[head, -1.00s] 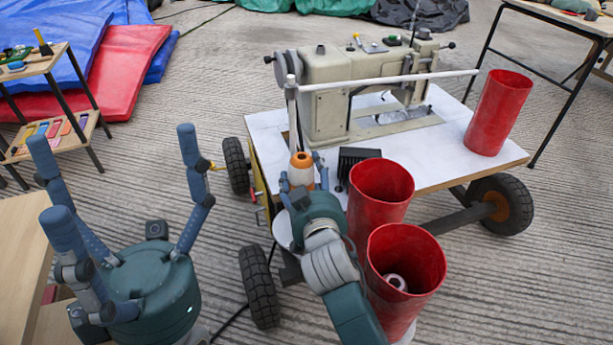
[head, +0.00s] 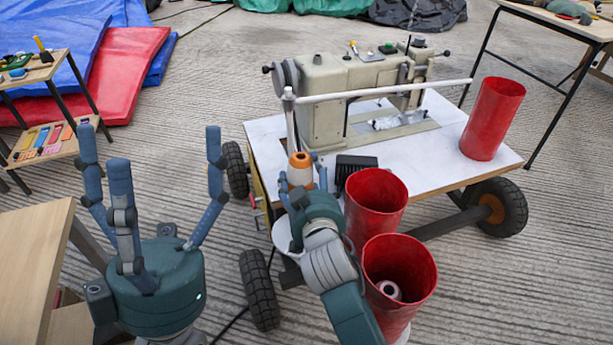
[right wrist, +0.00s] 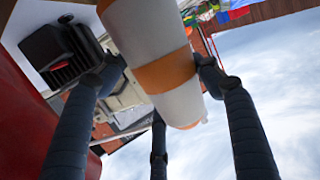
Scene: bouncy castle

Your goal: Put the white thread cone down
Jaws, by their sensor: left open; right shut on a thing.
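The white thread cone (head: 300,176) has an orange band near its top and stands roughly upright in my right gripper (head: 303,184), by the left front edge of the sewing table. In the right wrist view the cone (right wrist: 150,35) lies between the blue fingers of my right gripper (right wrist: 160,85), which are shut on it. A white round surface (head: 281,236) shows beside this gripper; I cannot tell whether the cone touches anything below. My left gripper (head: 150,160) is open and empty, fingers upward, at the left front.
Two red cylinders (head: 376,202) (head: 400,262) stand close right of my right arm; the front one holds a pale spool (head: 389,290). A sewing machine (head: 350,95) and another red cylinder (head: 492,118) are on the wheeled table (head: 440,165). A wooden table (head: 30,255) is at left.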

